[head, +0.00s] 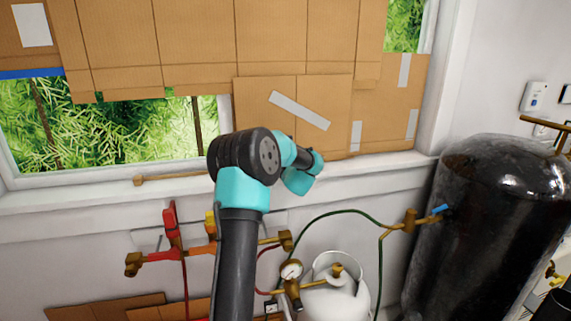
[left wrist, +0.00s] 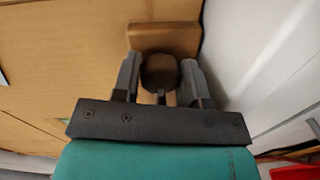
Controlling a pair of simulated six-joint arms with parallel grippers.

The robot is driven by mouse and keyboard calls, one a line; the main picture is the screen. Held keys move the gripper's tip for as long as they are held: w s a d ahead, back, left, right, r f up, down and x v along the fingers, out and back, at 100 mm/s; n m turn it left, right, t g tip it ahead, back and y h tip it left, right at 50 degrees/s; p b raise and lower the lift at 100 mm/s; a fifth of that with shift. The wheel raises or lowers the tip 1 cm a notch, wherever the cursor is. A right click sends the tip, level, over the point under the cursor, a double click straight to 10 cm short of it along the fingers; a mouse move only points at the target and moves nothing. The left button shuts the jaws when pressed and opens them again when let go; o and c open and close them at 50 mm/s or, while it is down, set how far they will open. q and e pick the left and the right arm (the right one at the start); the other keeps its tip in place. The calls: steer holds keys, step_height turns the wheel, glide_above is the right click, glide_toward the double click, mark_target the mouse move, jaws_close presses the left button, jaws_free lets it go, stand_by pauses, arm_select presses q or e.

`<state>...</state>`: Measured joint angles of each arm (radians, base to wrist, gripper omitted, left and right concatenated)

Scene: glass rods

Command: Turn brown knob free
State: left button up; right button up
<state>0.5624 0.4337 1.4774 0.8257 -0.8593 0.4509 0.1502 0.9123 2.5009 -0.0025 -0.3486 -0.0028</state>
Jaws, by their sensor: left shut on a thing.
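A round brown knob (left wrist: 160,72) sits between the two grey fingers of my left gripper (left wrist: 160,80) in the left wrist view. The gripper is shut on it, one finger on each side. A brown block (left wrist: 163,36) shows just beyond the knob, in front of cardboard. In the head view my arm rises from the bottom middle and bends right near the windowsill; its own links hide the fingers and the knob. My right gripper is not in view.
Cardboard sheets (head: 195,45) cover much of the window. A wooden stick (head: 150,180) lies on the sill. Red and brass valves (head: 170,245) are left of my arm. A white gas bottle with a gauge (head: 291,270) and a black tank (head: 490,230) stand to the right.

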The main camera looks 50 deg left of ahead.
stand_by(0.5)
arm_select(q)
steer(key=o, duration=0.6)
steer(key=shift+o, duration=0.2)
steer(key=shift+d, duration=0.1)
steer(key=v, duration=1.7)
steer(key=shift+d, duration=0.2)
